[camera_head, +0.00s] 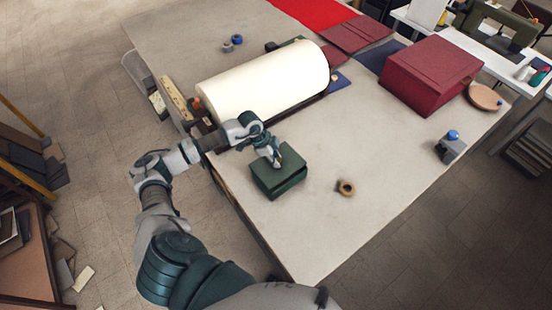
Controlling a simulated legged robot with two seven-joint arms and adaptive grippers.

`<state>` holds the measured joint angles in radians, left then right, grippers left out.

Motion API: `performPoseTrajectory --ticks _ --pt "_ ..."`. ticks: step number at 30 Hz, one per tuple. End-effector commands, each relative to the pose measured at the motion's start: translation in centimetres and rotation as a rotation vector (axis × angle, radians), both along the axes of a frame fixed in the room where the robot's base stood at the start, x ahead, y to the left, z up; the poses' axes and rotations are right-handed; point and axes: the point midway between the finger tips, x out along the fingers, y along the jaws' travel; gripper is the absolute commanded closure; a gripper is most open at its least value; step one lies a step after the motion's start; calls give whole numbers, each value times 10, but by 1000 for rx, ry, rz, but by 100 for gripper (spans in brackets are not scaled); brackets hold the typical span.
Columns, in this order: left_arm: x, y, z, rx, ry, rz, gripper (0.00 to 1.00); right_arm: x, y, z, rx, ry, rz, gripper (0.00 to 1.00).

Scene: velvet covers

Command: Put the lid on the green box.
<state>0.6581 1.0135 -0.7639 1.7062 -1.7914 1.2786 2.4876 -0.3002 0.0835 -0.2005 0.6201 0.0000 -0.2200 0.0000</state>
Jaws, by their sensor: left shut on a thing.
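The green box (282,185) sits on the table near its front left edge. Its top looks covered by a green lid (262,172), but at this size I cannot tell whether the lid rests fully on the box or sits slightly above it. My left gripper (277,161) is right over the top of the box, pointing down, and is shut on the lid. The fingertips hide the part they grip. My right gripper is not in view.
A large cream roll (262,82) lies behind my left arm. A tape ring (346,187) is right of the box. A dark red box (430,75) and a grey block with a blue top (450,147) stand farther right. The table (330,240) is clear in front.

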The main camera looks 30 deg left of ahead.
Motion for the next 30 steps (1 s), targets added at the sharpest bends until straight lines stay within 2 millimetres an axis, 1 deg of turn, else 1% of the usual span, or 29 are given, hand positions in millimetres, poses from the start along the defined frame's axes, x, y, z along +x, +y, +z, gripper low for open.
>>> performPoseTrajectory --ticks 17,18,20,21,28,30 --pt "0 -1 -12 0 0 -1 100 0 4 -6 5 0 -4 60" --pt "0 -1 -12 0 0 -1 70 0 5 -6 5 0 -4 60" --pt "0 -1 -11 0 0 -1 55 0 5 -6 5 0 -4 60" --pt "0 -1 -11 0 0 -1 45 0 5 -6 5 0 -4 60" --pt "0 -1 -12 0 0 -1 45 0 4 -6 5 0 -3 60" --pt "0 0 -11 0 0 -1 45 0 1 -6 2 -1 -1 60"
